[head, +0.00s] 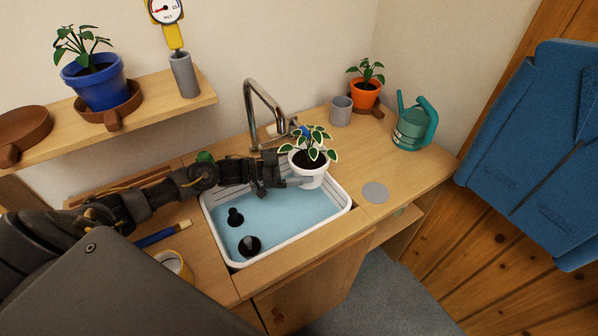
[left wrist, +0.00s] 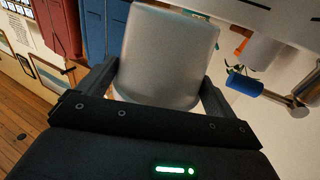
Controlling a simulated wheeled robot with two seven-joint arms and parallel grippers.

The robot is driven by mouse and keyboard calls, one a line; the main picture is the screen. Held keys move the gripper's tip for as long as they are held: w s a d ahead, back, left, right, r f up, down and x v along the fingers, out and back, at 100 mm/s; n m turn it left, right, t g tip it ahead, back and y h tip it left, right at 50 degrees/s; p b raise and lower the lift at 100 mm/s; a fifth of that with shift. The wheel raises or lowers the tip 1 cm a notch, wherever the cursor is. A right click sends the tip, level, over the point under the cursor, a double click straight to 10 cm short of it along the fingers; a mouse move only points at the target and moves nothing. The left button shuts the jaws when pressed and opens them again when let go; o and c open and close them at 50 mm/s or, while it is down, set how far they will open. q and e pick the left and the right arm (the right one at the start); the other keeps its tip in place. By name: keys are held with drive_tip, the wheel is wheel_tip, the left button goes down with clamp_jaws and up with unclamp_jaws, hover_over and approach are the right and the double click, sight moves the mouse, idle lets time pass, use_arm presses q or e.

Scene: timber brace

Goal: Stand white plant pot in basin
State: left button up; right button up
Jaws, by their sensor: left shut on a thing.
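The white plant pot (head: 309,175) with a green leafy plant is in the head view, at the back right part of the basin. My left gripper (head: 283,182) comes in from the left and is shut on the pot's side. In the left wrist view the pot (left wrist: 168,55) fills the space between the two fingers (left wrist: 160,88). The pot looks roughly upright. The basin (head: 336,214) is white-rimmed with a blue inside, set in the wooden counter. I cannot tell whether the pot's bottom touches the basin. My right gripper is not in view.
A faucet (head: 262,108) rises behind the basin. Two black round items (head: 249,245) are in the basin. A grey cup (head: 341,111), an orange pot (head: 365,94) and a teal watering can (head: 411,130) stand at the back right. A grey disc (head: 375,192) lies right of the basin.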

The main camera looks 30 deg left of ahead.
use_arm(q)
drive_tip(key=shift+f, duration=1.35)
drive_tip(key=shift+f+b, duration=0.45)
drive_tip(key=shift+f, duration=0.2)
drive_tip(key=o, duration=1)
drive_tip(key=shift+r, duration=0.1)
